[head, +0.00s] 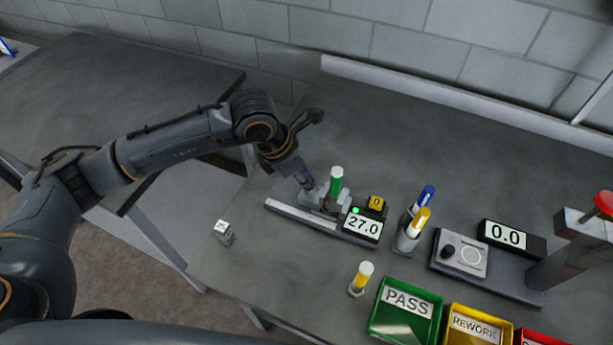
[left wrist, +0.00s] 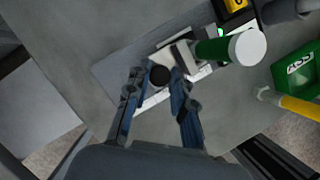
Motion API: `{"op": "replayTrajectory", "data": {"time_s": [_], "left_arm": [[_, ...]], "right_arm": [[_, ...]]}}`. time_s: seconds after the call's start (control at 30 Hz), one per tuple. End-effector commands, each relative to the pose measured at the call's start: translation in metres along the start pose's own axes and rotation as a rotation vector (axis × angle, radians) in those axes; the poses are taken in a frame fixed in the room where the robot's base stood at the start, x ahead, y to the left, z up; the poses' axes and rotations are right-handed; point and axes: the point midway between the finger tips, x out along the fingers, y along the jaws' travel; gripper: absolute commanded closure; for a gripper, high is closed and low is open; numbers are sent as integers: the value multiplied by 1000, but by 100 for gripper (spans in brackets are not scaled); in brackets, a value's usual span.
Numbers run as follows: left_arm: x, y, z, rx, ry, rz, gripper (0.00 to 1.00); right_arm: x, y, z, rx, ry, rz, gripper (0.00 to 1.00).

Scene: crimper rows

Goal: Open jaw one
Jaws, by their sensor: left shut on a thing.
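The measuring station (head: 288,212) is a grey rail base with a display (head: 362,225) reading 27.0, a lit green lamp and a yellow tag (head: 377,203). A green tube with a white cap (head: 336,184) stands upright at its jaws; it also shows in the left wrist view (left wrist: 214,50). My left gripper (head: 308,188) is down at the station, left of the tube. In the left wrist view its fingers (left wrist: 158,80) are on either side of a round black knob (left wrist: 160,75), shut on it. The jaw contact with the tube is partly hidden. My right gripper is out of view.
Blue and yellow markers (head: 412,230) stand in holders right of the station. Green PASS (head: 402,312) and yellow REWORK (head: 472,325) bins line the front. A small labelled block (head: 224,232) sits left.

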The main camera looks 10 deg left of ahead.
Motion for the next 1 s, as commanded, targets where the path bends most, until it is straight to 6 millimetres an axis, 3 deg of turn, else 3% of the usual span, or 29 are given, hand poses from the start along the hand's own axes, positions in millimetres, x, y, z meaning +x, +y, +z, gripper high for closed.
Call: {"op": "replayTrajectory", "data": {"time_s": [0.2,0.5,0.53,0.57,0.87,1.0], "left_arm": [[-4,20,-19,-1,1,6,100],[-9,22,-19,0,-1,3,100],[-9,22,-19,0,-1,3,71],[-9,22,-19,0,-1,3,68],[-9,21,-19,0,-1,2,68],[-20,22,-19,0,-2,4,68]], "right_arm": [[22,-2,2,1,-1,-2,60],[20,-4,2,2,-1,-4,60],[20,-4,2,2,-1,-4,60],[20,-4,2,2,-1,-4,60],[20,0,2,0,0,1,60],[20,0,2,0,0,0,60]]}}
